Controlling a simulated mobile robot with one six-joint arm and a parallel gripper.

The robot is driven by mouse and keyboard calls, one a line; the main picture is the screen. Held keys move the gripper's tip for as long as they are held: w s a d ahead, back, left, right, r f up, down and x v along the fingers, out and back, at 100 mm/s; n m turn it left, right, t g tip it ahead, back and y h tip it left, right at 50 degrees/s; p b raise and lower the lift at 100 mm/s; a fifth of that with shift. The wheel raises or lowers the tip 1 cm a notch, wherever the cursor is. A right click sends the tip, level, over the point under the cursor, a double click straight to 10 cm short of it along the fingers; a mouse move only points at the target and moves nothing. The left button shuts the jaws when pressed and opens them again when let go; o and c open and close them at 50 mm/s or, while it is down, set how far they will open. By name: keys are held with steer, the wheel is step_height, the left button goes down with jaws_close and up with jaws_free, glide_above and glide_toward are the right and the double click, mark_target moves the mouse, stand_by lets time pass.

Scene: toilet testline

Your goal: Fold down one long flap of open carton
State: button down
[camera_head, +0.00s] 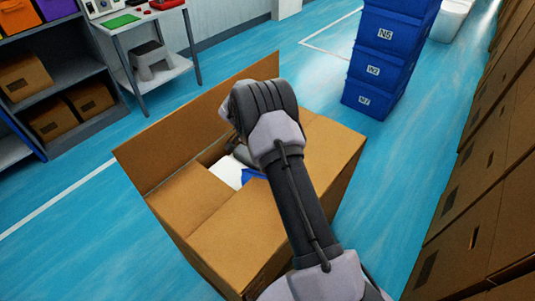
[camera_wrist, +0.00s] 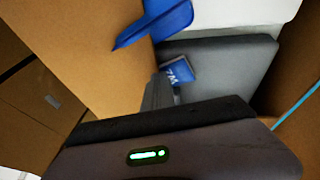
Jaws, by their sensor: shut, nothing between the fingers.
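The open carton (camera_head: 315,160) stands on the floor in the middle of the head view. Its far long flap (camera_head: 185,125) stands up along the back left side. The near long flap (camera_head: 235,225) lies flat over the near part of the opening. The short flaps at left (camera_head: 190,195) and right (camera_head: 335,145) also lie inward. White and blue contents (camera_head: 228,170) show in the gap. My gripper (camera_wrist: 165,92) is shut and empty, low over the opening by the upright flap. In the head view my wrist mostly hides it. Whether it touches the flap cannot be told.
Stacked blue crates (camera_head: 378,65) stand behind the carton. A wall of brown cartons (camera_head: 480,190) runs along the right. Blue floor between them is clear.

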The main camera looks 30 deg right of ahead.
steer(key=shift+s, duration=0.1)
steer(key=p+v, duration=0.6)
steer(key=v, duration=1.2)
steer(key=s+a+r+n+t+y, duration=0.1)
steer(key=s+a+r, duration=0.15)
steer(key=r, duration=0.45)
steer(key=s+a+r+n+t+y, duration=0.1)
steer(key=s+a+r, duration=0.1)
steer(key=s+r, duration=0.3)
steer(key=s+a+r+n+t+y, duration=0.15)
steer(key=s+a+r, duration=0.25)
steer(key=s+r, duration=0.4)
steer(key=s+a+n+t+y, duration=0.1)
steer(key=s+a+n, duration=0.1)
steer(key=s, duration=0.7)
steer(key=s+a+n+t+y, duration=0.1)
steer(key=s+a+n+t, duration=0.1)
steer(key=s, duration=0.7)
steer(key=shift+a+r+n+y+b, duration=0.25)
steer(key=shift+a+n+y+b, duration=0.1)
steer(key=shift+a, duration=0.55)
steer(key=shift+t, duration=0.25)
